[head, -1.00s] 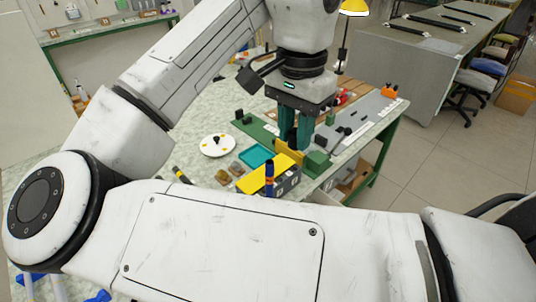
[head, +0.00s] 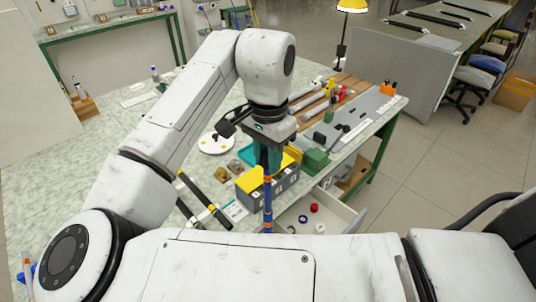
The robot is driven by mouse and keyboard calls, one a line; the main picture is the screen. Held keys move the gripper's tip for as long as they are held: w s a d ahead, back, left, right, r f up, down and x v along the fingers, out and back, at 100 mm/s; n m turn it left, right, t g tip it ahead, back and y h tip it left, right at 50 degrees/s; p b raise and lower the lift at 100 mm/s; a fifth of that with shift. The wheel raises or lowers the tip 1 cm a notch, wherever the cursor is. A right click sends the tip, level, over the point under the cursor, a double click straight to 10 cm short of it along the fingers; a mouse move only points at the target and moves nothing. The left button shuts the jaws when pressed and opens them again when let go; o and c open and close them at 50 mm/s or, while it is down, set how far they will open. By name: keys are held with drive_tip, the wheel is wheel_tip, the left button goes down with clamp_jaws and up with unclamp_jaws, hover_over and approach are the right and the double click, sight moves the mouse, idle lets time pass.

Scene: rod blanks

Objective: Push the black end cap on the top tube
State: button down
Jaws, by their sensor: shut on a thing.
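My gripper (head: 267,163) points straight down, its green fingers shut at the upper end of an upright blue tube (head: 267,198) with orange bands. The tube stands in front of the grey box with a yellow top. Its lower end is hidden behind my white arm link. The fingers and the tube's upper end are in line and look to be touching. The black end cap cannot be made out; what sits between the fingers is hidden, and appears to be the cap over the tube's top.
The grey box (head: 285,184) stands close behind the tube. An open drawer (head: 337,219) holds a red cap (head: 314,208) and several rings. Dark rods (head: 206,205) lie to the left. A white round plate (head: 216,144) and a green block (head: 314,161) are near the gripper.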

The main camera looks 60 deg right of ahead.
drive_tip(key=c, duration=0.9)
unclamp_jaws()
drive_tip(key=shift+r, duration=0.15)
wheel_tip(320, 180, up, 12)
drive_tip(key=shift+r, duration=0.1)
